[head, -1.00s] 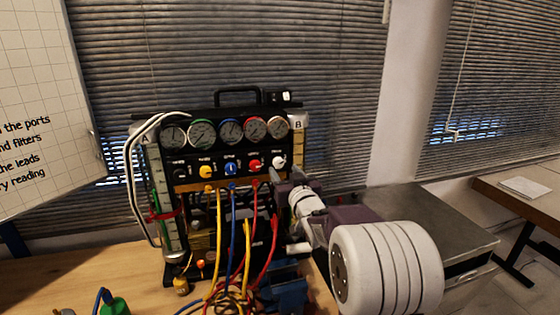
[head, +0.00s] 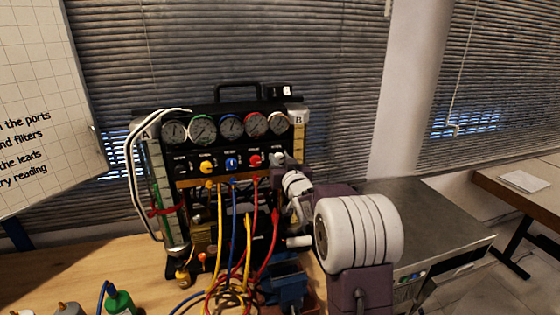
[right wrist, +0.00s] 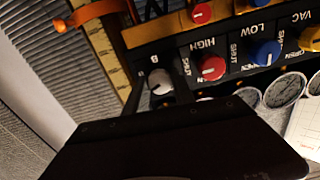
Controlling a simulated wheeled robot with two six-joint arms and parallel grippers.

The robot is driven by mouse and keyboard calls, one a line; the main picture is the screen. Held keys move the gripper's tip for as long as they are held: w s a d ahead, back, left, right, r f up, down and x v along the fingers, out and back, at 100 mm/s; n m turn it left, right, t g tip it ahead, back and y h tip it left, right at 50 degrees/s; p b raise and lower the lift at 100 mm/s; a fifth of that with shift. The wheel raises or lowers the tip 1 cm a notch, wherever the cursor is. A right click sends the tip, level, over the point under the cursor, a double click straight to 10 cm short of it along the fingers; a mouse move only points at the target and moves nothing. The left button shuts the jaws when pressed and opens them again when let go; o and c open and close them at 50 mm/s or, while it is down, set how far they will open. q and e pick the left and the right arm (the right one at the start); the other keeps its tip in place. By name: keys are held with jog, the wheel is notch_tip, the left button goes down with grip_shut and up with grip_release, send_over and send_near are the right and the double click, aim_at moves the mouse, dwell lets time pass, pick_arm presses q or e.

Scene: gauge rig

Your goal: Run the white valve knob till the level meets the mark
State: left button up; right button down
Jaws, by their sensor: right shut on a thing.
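The white valve knob (right wrist: 160,84) is at the end of the row of knobs, beside the label B in the right wrist view. In the head view the knob (head: 278,158) is partly covered by my right gripper (head: 279,168). The right gripper (right wrist: 162,88) is shut on the knob, with one finger on each side of it. Column B (head: 299,146) stands at the panel's right edge, and its pale scale (right wrist: 103,50) shows in the right wrist view. I cannot make out the level or the mark. My left gripper is out of view.
Red (head: 255,160), blue (head: 232,164) and yellow (head: 207,167) knobs sit beside the white one, below several round gauges (head: 231,127). Coloured hoses (head: 238,230) hang in front of the rig. A green bottle (head: 119,303) stands at the front left. A grey cabinet (head: 420,210) is at the right.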

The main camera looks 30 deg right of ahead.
jog(key=shift+f+m, duration=0.1)
jog(key=shift+m, duration=0.6)
jog(key=m, duration=0.3)
jog(key=c, duration=1.1)
grip_release()
jog(key=shift+o, duration=0.2)
jog(key=b+v, duration=0.2)
jog(key=v, duration=0.7)
jog(key=shift+b, duration=0.35)
jog(key=shift+d, duration=0.1)
